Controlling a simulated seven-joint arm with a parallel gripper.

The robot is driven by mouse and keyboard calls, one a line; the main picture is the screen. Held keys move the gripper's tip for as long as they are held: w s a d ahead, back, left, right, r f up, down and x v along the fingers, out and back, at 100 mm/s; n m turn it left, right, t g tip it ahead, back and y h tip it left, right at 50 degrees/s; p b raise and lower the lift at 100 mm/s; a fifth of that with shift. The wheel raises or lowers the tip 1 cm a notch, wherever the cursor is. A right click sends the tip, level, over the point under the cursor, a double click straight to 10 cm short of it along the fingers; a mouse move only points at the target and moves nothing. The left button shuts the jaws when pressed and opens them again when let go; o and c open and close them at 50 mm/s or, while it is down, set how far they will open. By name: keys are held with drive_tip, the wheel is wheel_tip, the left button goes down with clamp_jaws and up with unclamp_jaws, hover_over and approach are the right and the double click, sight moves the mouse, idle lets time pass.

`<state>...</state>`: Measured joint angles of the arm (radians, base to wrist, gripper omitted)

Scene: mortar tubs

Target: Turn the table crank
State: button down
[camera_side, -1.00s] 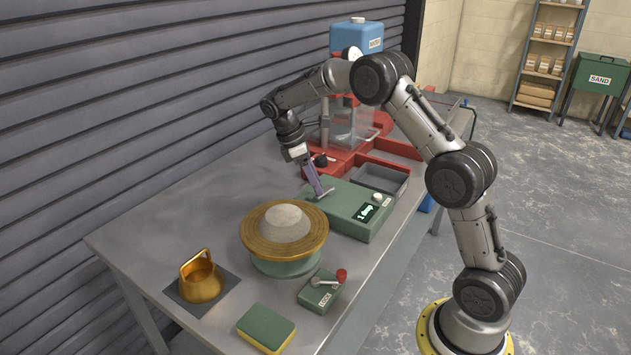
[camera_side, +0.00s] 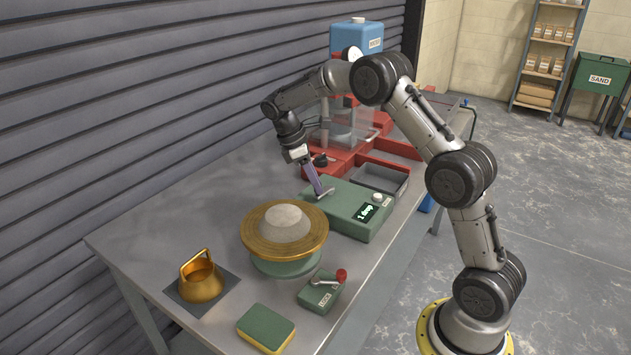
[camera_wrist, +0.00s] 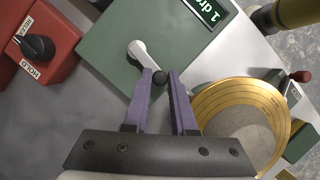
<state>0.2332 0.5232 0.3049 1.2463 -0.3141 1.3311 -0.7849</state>
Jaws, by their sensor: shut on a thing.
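A green box (camera_side: 345,215) with a small lit display stands on the table behind the round turntable. Its pale crank arm (camera_wrist: 139,54) ends in a dark round knob (camera_wrist: 159,77). My gripper (camera_wrist: 160,76) has purple fingers shut on that knob. In the side view my gripper (camera_side: 320,188) reaches down to the left end of the box, where its fingers partly hide the crank. The turntable has a gold ringed top (camera_side: 258,243) on a green base, with a grey mound (camera_side: 286,222) in its middle.
A green lock box (camera_side: 319,293) with a red-tipped lever stands in front of the turntable. A gold handled weight (camera_side: 201,283) and a green-yellow sponge (camera_side: 265,328) lie nearby. A red frame (camera_side: 345,150) stands behind, with a dark knob on its base (camera_wrist: 38,47).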

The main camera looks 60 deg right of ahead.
sight(311, 188)
drive_tip(key=w+m, duration=0.1)
drive_tip(key=m, duration=0.1)
drive_tip(key=w+m+y, duration=0.1)
drive_tip(key=m, duration=0.1)
drive_tip(key=shift+d+g+y, duration=0.3)
drive_tip(key=shift+d, duration=0.1)
drive_tip(key=m, duration=0.1)
drive_tip(key=w+d+m+y, duration=0.1)
drive_tip(key=m, duration=0.2)
drive_tip(key=shift+w+d+m+y, duration=0.25)
drive_tip(key=shift+m+y, duration=0.05)
drive_tip(key=shift+m, duration=0.1)
drive_tip(key=d+m, duration=0.1)
drive_tip(key=m, duration=0.1)
drive_tip(key=d+m+y, duration=0.1)
drive_tip(key=m, duration=0.1)
drive_tip(key=shift+w+y, duration=0.3)
drive_tip(key=shift+w, duration=0.1)
drive_tip(key=shift+d+m+t+y, duration=0.35)
drive_tip(key=shift+d+m, duration=0.15)
drive_tip(key=shift+m, duration=0.75)
drive_tip(key=shift+d+m+t+y, duration=0.35)
drive_tip(key=shift+d+m, duration=0.15)
drive_tip(key=shift+m, duration=0.75)
drive_tip(key=c, duration=0.7)
unclamp_jaws()
